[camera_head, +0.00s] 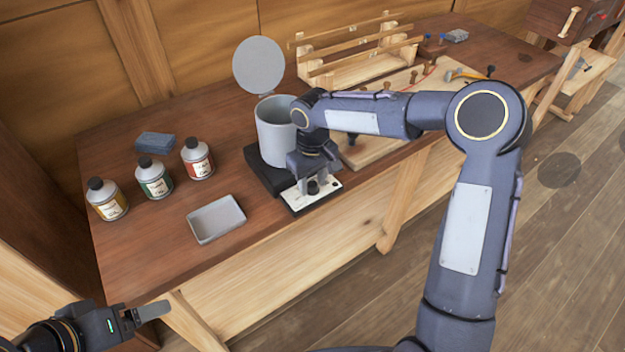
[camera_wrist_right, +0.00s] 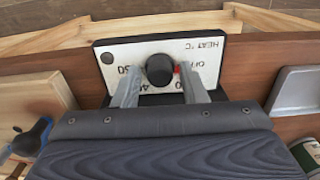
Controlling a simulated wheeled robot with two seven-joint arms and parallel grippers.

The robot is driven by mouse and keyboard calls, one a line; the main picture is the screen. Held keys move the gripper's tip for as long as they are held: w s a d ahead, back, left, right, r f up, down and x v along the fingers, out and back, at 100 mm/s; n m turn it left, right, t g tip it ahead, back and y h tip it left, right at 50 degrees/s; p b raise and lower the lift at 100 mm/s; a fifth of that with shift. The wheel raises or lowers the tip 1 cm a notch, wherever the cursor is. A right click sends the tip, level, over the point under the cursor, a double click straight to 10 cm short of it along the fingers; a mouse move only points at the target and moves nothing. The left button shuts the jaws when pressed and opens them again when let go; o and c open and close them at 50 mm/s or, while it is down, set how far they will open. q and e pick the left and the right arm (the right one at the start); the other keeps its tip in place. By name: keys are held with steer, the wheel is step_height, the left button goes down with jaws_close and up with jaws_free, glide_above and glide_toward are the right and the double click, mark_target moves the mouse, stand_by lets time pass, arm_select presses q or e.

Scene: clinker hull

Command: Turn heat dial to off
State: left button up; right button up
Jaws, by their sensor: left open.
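The heat dial is a black round knob (camera_wrist_right: 160,69) on a white panel (camera_wrist_right: 118,53) marked "HEAT °C", with numbers and "OFF" around the knob. A small red mark shows at the knob's right in the right wrist view. In the head view the knob (camera_head: 313,187) is at the front of a black heater base (camera_head: 262,172) and partly covered by my right gripper (camera_head: 312,186). My right gripper (camera_wrist_right: 158,82) is open, with one finger on each side of the knob and small gaps between. My left gripper (camera_head: 150,313) is open and empty, low at the left, off the bench.
A grey pot (camera_head: 274,138) stands on the heater with its round lid (camera_head: 258,66) raised behind. A grey tray (camera_head: 216,219), several bottles (camera_head: 154,182) and a blue-grey block (camera_head: 155,142) are to the left. A wooden board with pegs (camera_head: 400,105) lies to the right.

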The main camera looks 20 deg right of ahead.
mark_target(312, 183)
steer(key=c, duration=0.7)
steer(key=shift+n+p, duration=0.3)
steer(key=shift+n, duration=1.3)
steer(key=o, duration=1)
step_height(312, 183, up, 7)
steer(key=shift+f, duration=0.1)
steer(key=shift+r, duration=0.55)
steer(key=shift+r, duration=0.1)
